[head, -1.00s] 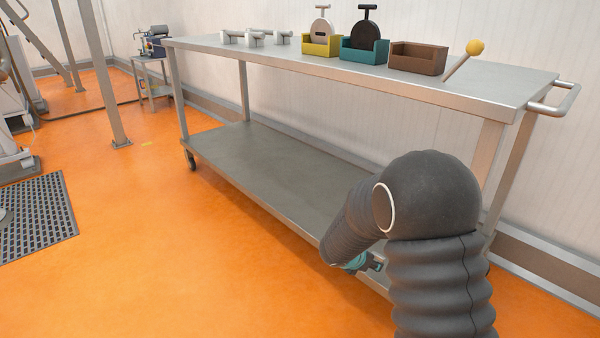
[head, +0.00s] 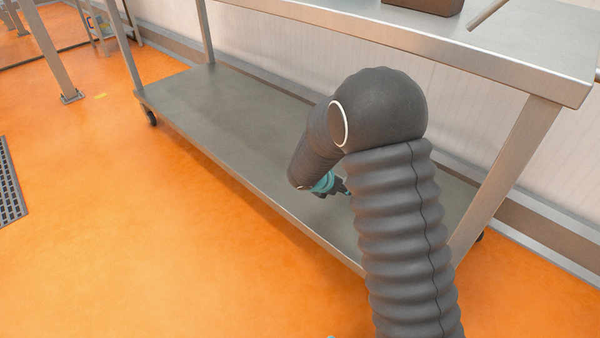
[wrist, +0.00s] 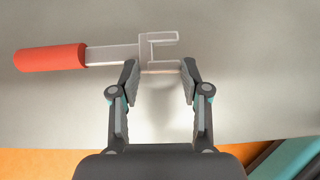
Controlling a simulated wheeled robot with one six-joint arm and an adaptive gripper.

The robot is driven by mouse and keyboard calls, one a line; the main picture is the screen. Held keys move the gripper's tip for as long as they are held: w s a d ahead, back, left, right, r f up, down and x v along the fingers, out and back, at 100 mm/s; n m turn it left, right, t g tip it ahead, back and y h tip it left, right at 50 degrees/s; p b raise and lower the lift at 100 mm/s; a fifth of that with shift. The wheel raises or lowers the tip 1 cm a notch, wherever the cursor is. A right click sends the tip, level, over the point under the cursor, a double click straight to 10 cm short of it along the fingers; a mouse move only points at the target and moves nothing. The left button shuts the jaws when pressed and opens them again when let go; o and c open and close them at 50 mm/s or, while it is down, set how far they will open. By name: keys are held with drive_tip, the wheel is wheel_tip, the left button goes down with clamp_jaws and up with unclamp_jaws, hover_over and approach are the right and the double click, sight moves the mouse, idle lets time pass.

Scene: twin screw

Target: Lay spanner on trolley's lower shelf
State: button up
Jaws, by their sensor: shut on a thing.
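The spanner (wrist: 110,54) has a red handle and a pale metal head; it lies across the top of the wrist view, handle to the left. My gripper (wrist: 159,72) is shut on its head end, one fingertip on each side. In the head view my gripper (head: 340,187) is partly hidden by my arm and appears over the trolley's lower shelf (head: 200,105). The spanner is hidden there. The grey shelf (wrist: 50,115) fills the wrist view behind the spanner; I cannot tell whether the spanner touches it.
The trolley's upper shelf (head: 400,38) overhangs at the back, with a brown bin (head: 424,5) on it. A trolley leg (head: 505,175) stands right of my arm. The left of the lower shelf is bare. Orange floor (head: 150,230) is open in front.

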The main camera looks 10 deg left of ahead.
drive_tip(key=a+f, duration=0.1)
drive_tip(key=a, duration=0.2)
drive_tip(key=w+a+f, duration=0.1)
drive_tip(key=a+f, duration=0.1)
drive_tip(key=w+a+f, duration=0.1)
drive_tip(key=a+f, duration=0.1)
drive_tip(key=a, duration=0.1)
drive_tip(key=shift+w+a+f+b, duration=0.15)
drive_tip(key=shift+a+f+b, duration=0.05)
drive_tip(key=shift+a+b, duration=0.15)
drive_tip(key=shift+f+b, duration=0.45)
drive_tip(key=shift+f, duration=1.5)
drive_tip(key=o, duration=1.3)
drive_tip(key=shift+f, duration=0.1)
drive_tip(key=p+v, duration=0.2)
drive_tip(key=v, duration=1)
